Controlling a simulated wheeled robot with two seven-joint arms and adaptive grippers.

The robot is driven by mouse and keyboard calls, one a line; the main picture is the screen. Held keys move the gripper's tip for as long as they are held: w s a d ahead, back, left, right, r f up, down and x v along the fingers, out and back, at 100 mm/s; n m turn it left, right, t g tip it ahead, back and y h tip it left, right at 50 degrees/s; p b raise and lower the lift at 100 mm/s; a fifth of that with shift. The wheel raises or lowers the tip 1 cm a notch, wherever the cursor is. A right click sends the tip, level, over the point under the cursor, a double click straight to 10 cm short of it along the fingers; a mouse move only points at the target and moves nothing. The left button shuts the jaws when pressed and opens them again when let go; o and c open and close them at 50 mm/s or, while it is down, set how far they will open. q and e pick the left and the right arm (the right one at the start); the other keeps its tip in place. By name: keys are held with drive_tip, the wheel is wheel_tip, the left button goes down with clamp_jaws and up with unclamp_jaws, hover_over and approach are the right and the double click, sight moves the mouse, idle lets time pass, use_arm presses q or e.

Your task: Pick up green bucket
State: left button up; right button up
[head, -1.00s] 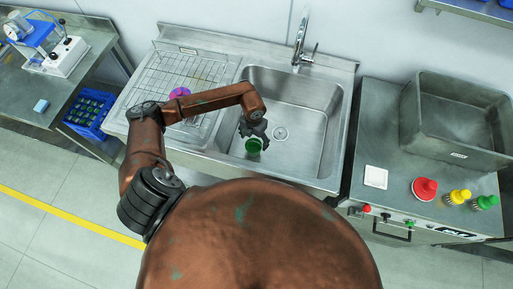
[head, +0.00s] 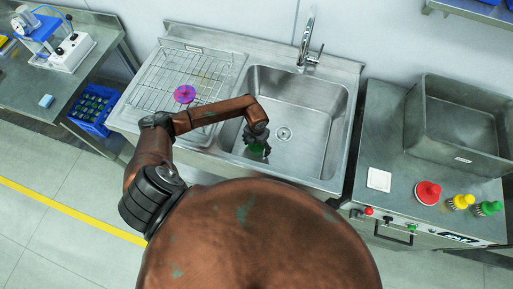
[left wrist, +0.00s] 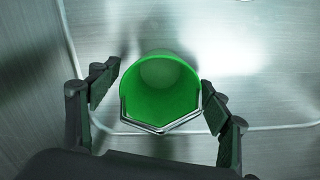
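The green bucket (head: 256,151) stands in the left part of the steel sink (head: 318,160). In the left wrist view the bucket (left wrist: 160,88) shows its open mouth and a metal handle along the near rim. My left gripper (head: 257,146) is down in the sink over the bucket and hides part of it. In the left wrist view the left gripper (left wrist: 160,95) is open, with one finger on each side of the bucket and small gaps visible between fingers and bucket. My right gripper is not in view.
A wire drying rack (head: 160,80) with a purple object (head: 184,94) lies left of the sink. A tap (head: 308,45) stands behind the basin. Right of it are a grey bin (head: 462,157) and red (head: 428,190), yellow (head: 461,201) and green (head: 489,208) capped items.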

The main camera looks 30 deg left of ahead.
use_arm(q)
drive_tip(key=c, duration=1.2)
wheel_tip(320, 180, up, 10)
